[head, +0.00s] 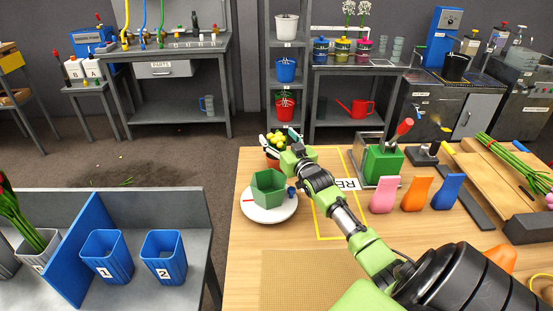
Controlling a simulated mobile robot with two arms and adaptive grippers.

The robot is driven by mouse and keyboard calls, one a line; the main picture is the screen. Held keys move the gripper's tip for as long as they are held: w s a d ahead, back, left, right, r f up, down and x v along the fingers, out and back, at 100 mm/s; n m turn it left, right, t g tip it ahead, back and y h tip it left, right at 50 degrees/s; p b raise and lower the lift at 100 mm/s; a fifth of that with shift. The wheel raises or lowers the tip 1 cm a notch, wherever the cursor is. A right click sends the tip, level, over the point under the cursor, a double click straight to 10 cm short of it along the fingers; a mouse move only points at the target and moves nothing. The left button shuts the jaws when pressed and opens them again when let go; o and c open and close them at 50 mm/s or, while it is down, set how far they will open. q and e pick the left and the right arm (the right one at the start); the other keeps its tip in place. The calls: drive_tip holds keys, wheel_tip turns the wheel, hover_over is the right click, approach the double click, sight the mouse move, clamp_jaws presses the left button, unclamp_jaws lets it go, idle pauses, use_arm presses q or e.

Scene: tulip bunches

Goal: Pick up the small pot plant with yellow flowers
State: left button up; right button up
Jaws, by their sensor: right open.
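The small pot plant with yellow flowers (276,141) stands near the far left edge of the wooden table (250,237). Its terracotta-coloured pot (271,163) is partly hidden behind a green hexagonal pot and my gripper. My right gripper (281,138) reaches in from the lower right, with its open fingers at the yellow flowers. The fingers look to be around or just beside the plant; I cannot tell whether they touch it. My left gripper is not in view.
A green hexagonal pot (268,189) on a white plate (284,214) stands in front of the plant. A green box (383,163) with a red handle and pink (385,195), orange (416,194) and blue (448,192) items stand to the right. Blue bins (107,257) stand on the grey bench.

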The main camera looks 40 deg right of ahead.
drive_tip(key=shift+r, duration=0.1)
drive_tip(key=c, duration=1.8)
drive_tip(key=shift+o, duration=0.2)
